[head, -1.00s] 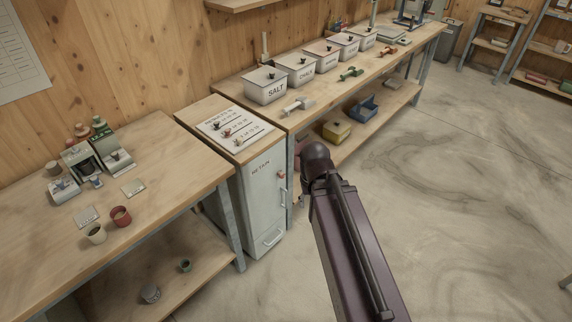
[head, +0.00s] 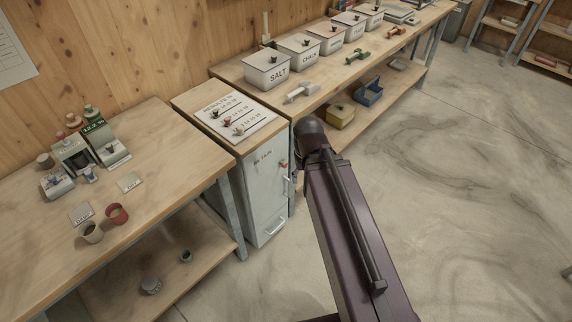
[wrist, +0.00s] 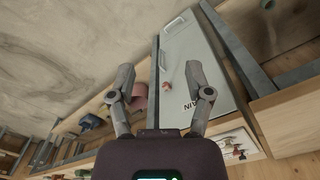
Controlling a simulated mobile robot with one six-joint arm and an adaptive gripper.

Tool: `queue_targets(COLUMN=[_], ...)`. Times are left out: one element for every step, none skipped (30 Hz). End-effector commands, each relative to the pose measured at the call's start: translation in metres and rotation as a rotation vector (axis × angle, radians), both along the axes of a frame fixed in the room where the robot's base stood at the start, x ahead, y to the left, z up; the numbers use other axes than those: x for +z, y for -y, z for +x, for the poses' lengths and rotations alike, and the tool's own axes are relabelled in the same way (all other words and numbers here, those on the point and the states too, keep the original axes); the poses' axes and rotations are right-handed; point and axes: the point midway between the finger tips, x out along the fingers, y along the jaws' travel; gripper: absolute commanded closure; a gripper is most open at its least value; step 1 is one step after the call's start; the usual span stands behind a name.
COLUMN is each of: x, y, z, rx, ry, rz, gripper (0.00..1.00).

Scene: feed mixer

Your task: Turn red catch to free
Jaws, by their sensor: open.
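The red catch (head: 283,163) is a small red piece on the front of a pale grey cabinet door (head: 262,195) lettered RETAIN. In the wrist view the red catch (wrist: 165,73) shows near the door's edge, on the grey cabinet door (wrist: 205,58). My gripper (wrist: 160,72) is open and empty, its two fingers spread wide. The catch appears between the fingertips in that picture, seemingly beyond them; I cannot tell the gap. In the head view my arm hides most of the gripper. Which way the catch is turned is too small to tell.
The cabinet has a low handle (head: 271,227) and a sheet with small coloured pieces (head: 236,117) on top. A bench (head: 160,150) with cups stands left. A longer bench with lidded bins (head: 267,69) stands behind right. The floor (head: 460,190) at right is clear.

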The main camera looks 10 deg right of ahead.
Motion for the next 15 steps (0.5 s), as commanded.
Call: queue_targets(x=[-0.001, -0.002, -0.004, -0.005, -0.008, -0.011, -0.014, -0.017, -0.022, -0.026, -0.031, -0.037, -0.042, -0.047, -0.054], y=[0.000, 0.000, 0.000, 0.000, 0.000, -0.001, -0.001, -0.001, -0.004, -0.005, -0.006, -0.006, -0.007, -0.007, -0.007], z=[0.000, 0.001, 0.001, 0.002, 0.003, 0.005, 0.006, 0.008, 0.010, 0.012, 0.015, 0.018, 0.021, 0.024, 0.028], rx=[0.001, 0.003, 0.006, 0.009, 0.013, 0.020, 0.026, 0.035, 0.050, 0.061, 0.072, 0.089, 0.100, 0.114, 0.132], ry=[0.001, 0.002, 0.004, 0.006, 0.009, 0.014, 0.018, 0.023, 0.030, 0.037, 0.046, 0.058, 0.068, 0.079, 0.097], rz=[0.002, 0.004, 0.007, 0.011, 0.016, 0.024, 0.031, 0.039, 0.054, 0.064, 0.076, 0.094, 0.108, 0.123, 0.144], gripper=[0.25, 0.25, 0.25, 0.25, 0.25, 0.25, 0.25, 0.25, 0.25, 0.25, 0.25, 0.25, 0.25, 0.25, 0.25])
